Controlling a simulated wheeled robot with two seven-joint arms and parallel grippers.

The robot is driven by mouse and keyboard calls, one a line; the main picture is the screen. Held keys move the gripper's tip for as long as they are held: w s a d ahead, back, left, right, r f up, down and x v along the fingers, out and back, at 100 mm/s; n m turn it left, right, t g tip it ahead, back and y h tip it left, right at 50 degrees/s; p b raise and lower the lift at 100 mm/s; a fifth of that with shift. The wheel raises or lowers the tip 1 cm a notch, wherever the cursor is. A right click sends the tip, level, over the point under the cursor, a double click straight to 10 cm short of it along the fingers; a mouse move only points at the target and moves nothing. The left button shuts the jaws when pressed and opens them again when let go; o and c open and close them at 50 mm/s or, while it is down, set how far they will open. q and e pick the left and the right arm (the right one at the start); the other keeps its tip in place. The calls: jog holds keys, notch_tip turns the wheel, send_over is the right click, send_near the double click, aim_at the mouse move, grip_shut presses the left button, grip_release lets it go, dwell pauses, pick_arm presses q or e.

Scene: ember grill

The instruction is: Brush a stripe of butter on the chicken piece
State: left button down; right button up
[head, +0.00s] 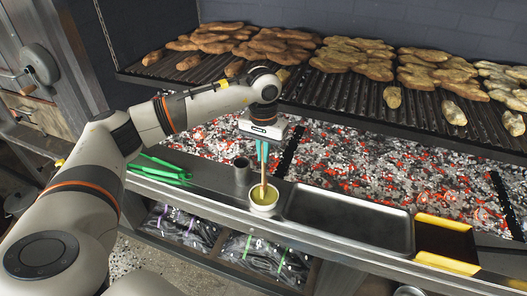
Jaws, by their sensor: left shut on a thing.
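My left gripper (263,158) points down over the front ledge and is shut on a brush (263,182) with a wooden-looking handle. The brush's lower end is in a small white cup (262,207) of yellow-green butter, so its bristles are hidden. Many browned chicken pieces (230,40) lie on the dark ridged grill (345,92) at the back, in piles and singly. Which piece the task means I cannot tell. My right gripper is not in view.
Glowing coals (345,165) lie below the grill, behind the ledge. An empty metal tray (348,218) is right of the cup, with a yellow-sided holder (447,240) beyond it. Bags (265,258) lie on the shelf below.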

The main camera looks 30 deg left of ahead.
pick_arm(q)
jog(key=shift+r+p, duration=1.9)
jog(key=shift+r, duration=1.6)
